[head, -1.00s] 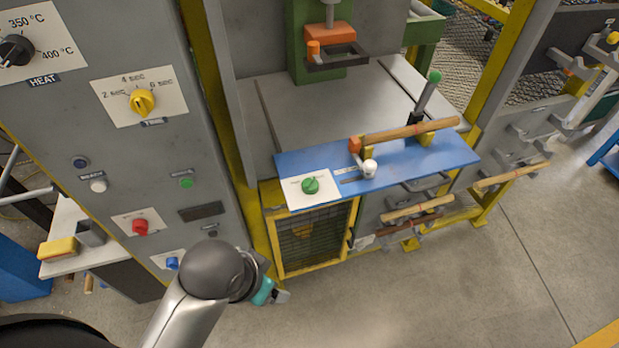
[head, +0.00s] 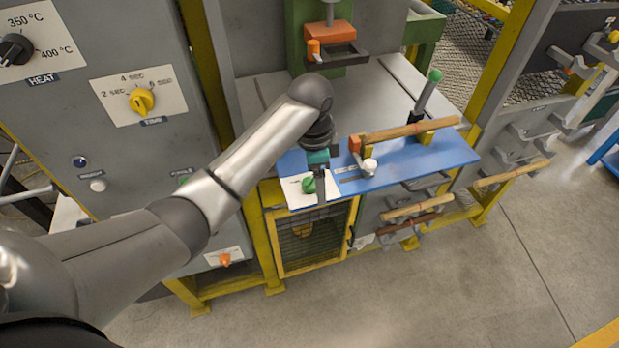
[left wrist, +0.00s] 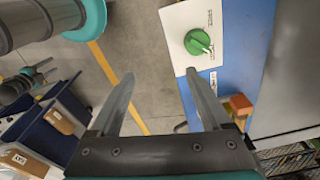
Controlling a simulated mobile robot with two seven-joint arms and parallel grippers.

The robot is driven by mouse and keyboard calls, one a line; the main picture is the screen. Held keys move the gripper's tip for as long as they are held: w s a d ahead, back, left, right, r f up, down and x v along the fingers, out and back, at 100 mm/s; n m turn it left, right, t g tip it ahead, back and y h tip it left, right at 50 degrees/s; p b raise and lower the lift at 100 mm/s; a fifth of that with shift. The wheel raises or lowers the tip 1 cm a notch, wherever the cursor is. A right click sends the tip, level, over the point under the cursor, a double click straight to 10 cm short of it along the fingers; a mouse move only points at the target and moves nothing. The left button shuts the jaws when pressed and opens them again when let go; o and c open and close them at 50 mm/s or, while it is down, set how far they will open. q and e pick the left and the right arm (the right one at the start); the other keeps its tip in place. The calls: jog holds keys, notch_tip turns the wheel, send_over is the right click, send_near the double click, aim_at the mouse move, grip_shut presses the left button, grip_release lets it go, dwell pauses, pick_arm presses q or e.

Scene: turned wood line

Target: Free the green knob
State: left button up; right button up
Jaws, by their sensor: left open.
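The green knob (head: 308,185) sits on a white plate (head: 296,197) at the left end of the blue panel. My left gripper (head: 320,188) hangs over the plate and partly covers the knob in the head view. In the left wrist view the whole round green knob (left wrist: 198,41) shows, with a pale pointer mark, on its lettered white plate. The left gripper's jaws (left wrist: 161,76) are open and empty, and the knob lies beyond the right finger, not between the fingers. What looks like my right gripper (left wrist: 40,72) shows small at the left wrist view's left edge.
A white slider knob (head: 369,167) and an orange block (head: 355,144) stand right of the gripper on the blue panel (head: 445,152). A turned wood piece (head: 410,131) lies behind them. A green-topped lever (head: 429,90) rises at the right.

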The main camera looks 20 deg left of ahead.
pick_arm(q)
jog(key=m, duration=0.2)
send_near(309, 180)
jog(key=shift+g+y, duration=0.3)
jog(key=shift+y, duration=0.1)
jog(key=f, duration=0.3)
jog(key=f+b, duration=0.1)
jog(key=f, duration=0.2)
jog(key=f+b, duration=0.1)
jog(key=f, duration=0.3)
jog(key=shift+w+d, duration=0.3)
jog(key=shift+d, duration=0.1)
jog(key=shift+r, duration=0.1)
grip_shut()
